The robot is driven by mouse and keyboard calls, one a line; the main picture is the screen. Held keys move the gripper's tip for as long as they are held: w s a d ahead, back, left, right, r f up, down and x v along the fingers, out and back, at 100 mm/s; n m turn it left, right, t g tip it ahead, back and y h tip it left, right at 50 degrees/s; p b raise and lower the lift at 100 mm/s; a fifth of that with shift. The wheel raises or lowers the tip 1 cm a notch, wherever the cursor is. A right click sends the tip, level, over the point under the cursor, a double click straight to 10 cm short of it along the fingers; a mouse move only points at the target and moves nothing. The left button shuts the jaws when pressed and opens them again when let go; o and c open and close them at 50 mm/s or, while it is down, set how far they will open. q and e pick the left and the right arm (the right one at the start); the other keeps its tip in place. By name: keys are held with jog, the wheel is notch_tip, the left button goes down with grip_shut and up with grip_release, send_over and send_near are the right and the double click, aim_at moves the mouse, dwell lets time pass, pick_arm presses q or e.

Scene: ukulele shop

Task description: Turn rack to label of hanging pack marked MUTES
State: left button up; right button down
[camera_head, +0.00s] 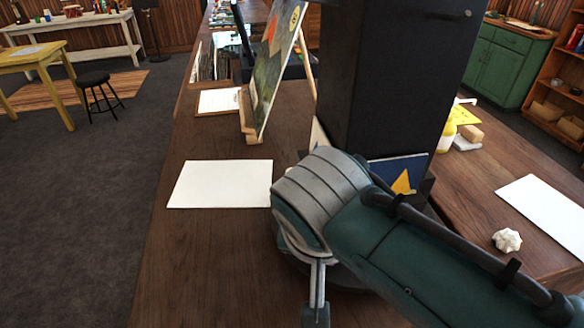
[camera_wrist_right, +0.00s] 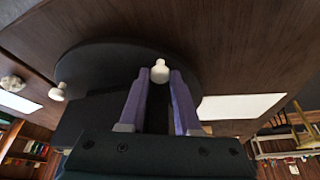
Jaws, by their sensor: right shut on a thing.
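The rack (camera_head: 390,75) is a tall dark column on the wooden counter. Its face towards me is plain, with a small peg near the top right. No hanging pack and no MUTES label shows. In the right wrist view its round dark base (camera_wrist_right: 85,70) has white knobs on the rim. My right gripper (camera_wrist_right: 161,82) has its two purple fingers around one white knob (camera_wrist_right: 160,68), shut on it. A second knob (camera_wrist_right: 57,93) sticks out at the left. In the head view my right arm covers the rack's lower part. My left gripper is not in view.
At right are a yellow bottle (camera_head: 447,135), a whitish lump (camera_head: 507,240) and another sheet (camera_head: 548,215).

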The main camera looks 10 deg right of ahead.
dwell(0.4)
jog(key=c, duration=0.6)
grip_release()
jog(key=shift+s+a+r, duration=0.1)
jog(key=shift+s+r, duration=0.05)
jog(key=shift+r, duration=0.4)
jog(key=p+v, duration=0.1)
jog(key=v, duration=0.7)
jog(key=shift+s+r, duration=0.15)
jog(key=shift+r, duration=0.2)
